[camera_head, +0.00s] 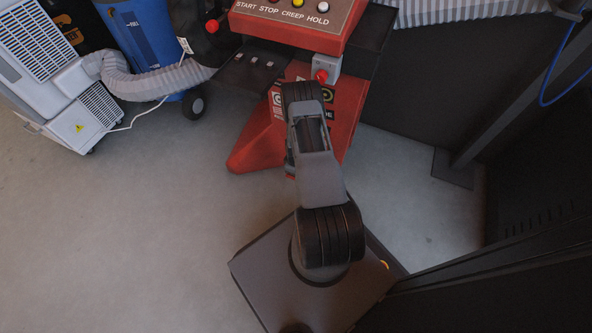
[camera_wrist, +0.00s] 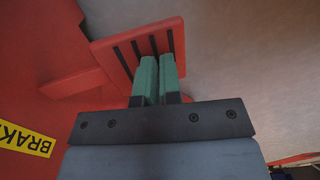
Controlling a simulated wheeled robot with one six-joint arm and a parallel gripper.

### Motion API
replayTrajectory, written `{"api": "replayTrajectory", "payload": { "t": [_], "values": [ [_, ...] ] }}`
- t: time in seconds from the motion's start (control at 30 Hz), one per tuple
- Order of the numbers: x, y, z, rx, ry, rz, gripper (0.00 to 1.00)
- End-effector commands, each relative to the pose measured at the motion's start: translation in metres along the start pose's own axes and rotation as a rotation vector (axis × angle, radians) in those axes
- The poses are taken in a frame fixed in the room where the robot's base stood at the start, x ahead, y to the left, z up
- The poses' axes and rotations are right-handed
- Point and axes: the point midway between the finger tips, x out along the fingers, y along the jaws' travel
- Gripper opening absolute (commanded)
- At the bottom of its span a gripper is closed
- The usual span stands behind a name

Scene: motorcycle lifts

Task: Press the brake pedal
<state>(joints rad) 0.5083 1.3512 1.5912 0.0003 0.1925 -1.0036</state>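The brake pedal (camera_wrist: 122,52) is a red plate with black grip strips, at the upper middle of the wrist view. A red arm joins it to a red body on the left. A yellow label (camera_wrist: 25,138) reading "BRAK", cut off by the frame edge, is on that body. My gripper (camera_wrist: 158,62) has its two green fingers side by side, shut with nothing between them. The fingertips overlap the lower right part of the pedal; I cannot tell whether they touch it. In the head view my arm hides the gripper, and I cannot make out the pedal.
A red console (camera_head: 295,22) with START, STOP, CREEP and HOLD buttons stands ahead on a red base (camera_head: 258,150). A white unit with a hose (camera_head: 150,80) and a blue drum (camera_head: 145,35) are at left. Dark posts are at right. The floor at left is clear.

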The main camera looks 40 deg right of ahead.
Motion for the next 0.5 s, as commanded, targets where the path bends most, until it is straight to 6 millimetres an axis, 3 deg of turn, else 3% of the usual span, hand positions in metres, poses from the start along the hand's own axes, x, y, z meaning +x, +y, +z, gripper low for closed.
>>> {"api": "replayTrajectory", "payload": {
  "t": [0.5],
  "values": [
    [-0.101,-0.019,0.000,0.003,0.002,0.003,0.00]
  ]
}}
